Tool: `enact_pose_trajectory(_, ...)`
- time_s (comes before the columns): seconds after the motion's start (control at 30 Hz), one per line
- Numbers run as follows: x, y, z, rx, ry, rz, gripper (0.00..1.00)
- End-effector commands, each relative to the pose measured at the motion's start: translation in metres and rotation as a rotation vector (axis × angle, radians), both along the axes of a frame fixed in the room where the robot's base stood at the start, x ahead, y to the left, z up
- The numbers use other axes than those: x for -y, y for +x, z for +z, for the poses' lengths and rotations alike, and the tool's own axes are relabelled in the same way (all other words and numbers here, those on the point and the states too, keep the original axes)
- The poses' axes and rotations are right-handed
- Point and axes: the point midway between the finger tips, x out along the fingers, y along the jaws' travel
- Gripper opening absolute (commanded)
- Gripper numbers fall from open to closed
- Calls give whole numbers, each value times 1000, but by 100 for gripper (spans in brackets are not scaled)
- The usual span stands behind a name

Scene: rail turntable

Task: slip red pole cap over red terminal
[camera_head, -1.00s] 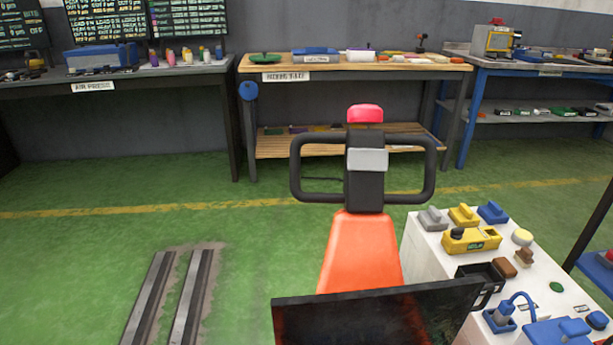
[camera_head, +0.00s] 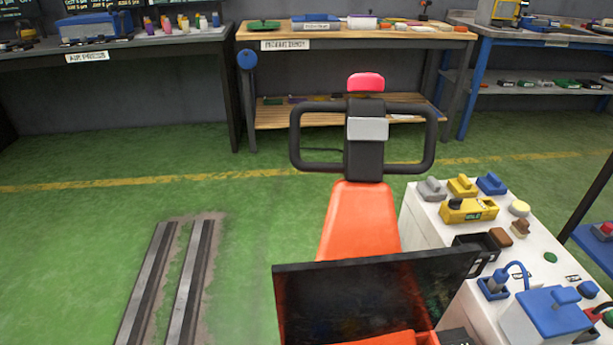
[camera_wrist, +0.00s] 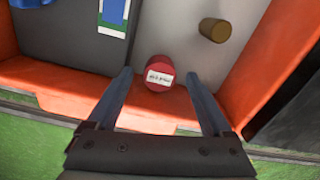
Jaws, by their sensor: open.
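A short red cylinder with a white label (camera_wrist: 158,72), which looks like the red pole cap, stands in an orange-walled tray with a grey floor in the wrist view. Its label is too small to read surely. My gripper (camera_wrist: 159,76) is open, with one finger to each side of the cap. I see a gap on both sides, and it is not gripped. In the head view, a small red part (camera_head: 607,317) shows at the right edge beside the blue block (camera_head: 548,318). I cannot tell whether it is the red terminal. My gripper is outside the head view.
A brown cylinder (camera_wrist: 213,30) and a blue item stand near the cap in the tray. A white-topped cart (camera_head: 425,215) with several small parts is at the right. Rails (camera_head: 180,280) lie in the green floor. Benches stand along the back wall.

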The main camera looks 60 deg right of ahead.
Motion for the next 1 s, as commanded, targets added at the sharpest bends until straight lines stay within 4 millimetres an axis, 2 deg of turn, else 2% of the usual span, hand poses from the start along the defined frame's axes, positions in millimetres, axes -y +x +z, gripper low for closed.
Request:
enact_pose_trajectory(0.03, 0, 1, 16, 3, -2, 1, 85)
enact_pose_trajectory(0.2, 1, 1, 56, 4, -3, 1, 85)
enact_pose_trajectory(0.4, 0, 0, 94, 2, -1, 1, 85)
enact_pose_trajectory(0.5, 0, 0, 105, 1, -1, 0, 85)
enact_pose_trajectory(0.67, 0, 0, 114, 0, 0, 0, 85)
enact_pose_trajectory(1.0, 0, 0, 114, -1, 1, 0, 85)
